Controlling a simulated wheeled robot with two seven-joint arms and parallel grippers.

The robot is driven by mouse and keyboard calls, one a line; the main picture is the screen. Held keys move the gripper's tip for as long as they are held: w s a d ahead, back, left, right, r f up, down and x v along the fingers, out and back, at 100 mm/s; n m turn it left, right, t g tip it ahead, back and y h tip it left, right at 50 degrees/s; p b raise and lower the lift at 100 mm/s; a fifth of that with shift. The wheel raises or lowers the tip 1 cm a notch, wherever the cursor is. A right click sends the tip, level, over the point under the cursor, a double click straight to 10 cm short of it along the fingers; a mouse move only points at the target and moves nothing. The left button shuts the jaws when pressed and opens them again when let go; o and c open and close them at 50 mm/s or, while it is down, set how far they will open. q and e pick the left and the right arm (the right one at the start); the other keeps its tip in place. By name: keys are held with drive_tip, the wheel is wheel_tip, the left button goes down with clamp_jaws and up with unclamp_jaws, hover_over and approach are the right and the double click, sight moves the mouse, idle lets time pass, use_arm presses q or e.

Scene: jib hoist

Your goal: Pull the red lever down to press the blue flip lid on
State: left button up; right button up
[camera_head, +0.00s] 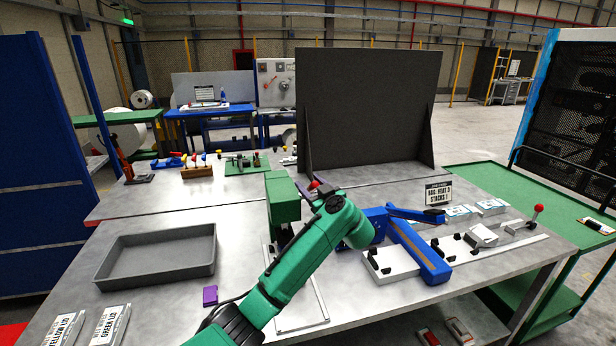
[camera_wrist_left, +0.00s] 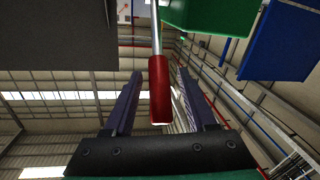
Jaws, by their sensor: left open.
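The red lever shows as a red grip on a metal rod (camera_wrist_left: 160,92) in the left wrist view. Only a small red part of it (camera_head: 314,185) shows in the head view, beside the green press head (camera_head: 283,198). My left gripper (camera_wrist_left: 159,73) is open, with its two dark fingers on either side of the red grip. Gaps show between the grip and both fingers. In the head view my green arm crosses in front of the press and hides much of it. I cannot make out the blue flip lid. My right gripper is not in view.
A grey tray (camera_head: 104,279) and a small purple block (camera_head: 210,295) are left of the press. Boxes labelled yellow lid (camera_head: 64,328) and green lid (camera_head: 110,326) stand at the front left. A blue sealer (camera_head: 420,250) and white fixtures are to the right. A dark panel (camera_head: 365,105) stands behind.

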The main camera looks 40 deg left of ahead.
use_arm(q)
drive_tip(key=shift+x, duration=0.85)
clamp_jaws()
idle(0.8)
